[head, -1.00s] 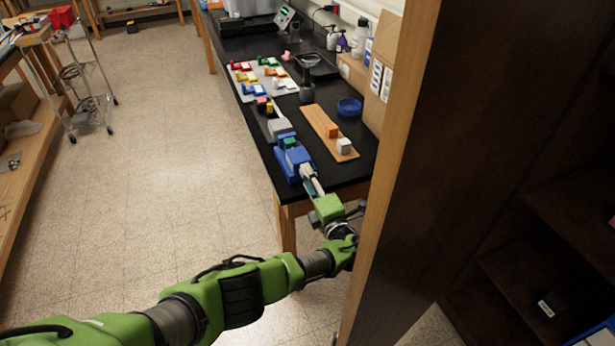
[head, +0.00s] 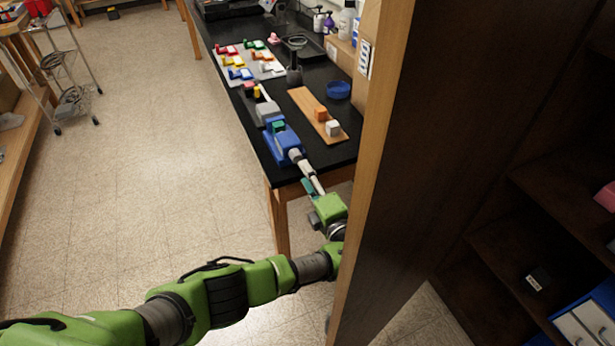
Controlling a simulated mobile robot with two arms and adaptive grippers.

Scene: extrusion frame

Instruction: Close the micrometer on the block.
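The micrometer is most likely the blue fixture (head: 287,143) near the front end of the black bench, with grey parts in line with it. A small green block (head: 278,126) sits in the fixture. A pale grey cylindrical part (head: 295,155) sticks out of its near end towards my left gripper (head: 308,172). My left gripper reaches in past the bench's front edge, its green body below right of the fixture. Slim pale parts run between them; I cannot tell finger from spindle, nor whether the fingers touch or grip. My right gripper is not in view.
A wooden board (head: 305,101) with an orange block (head: 321,114) and a white block (head: 333,128) lies right of the fixture. A blue bowl (head: 338,90) and a tray of coloured parts (head: 262,66) are behind. A dark cabinet (head: 450,150) stands close on the right.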

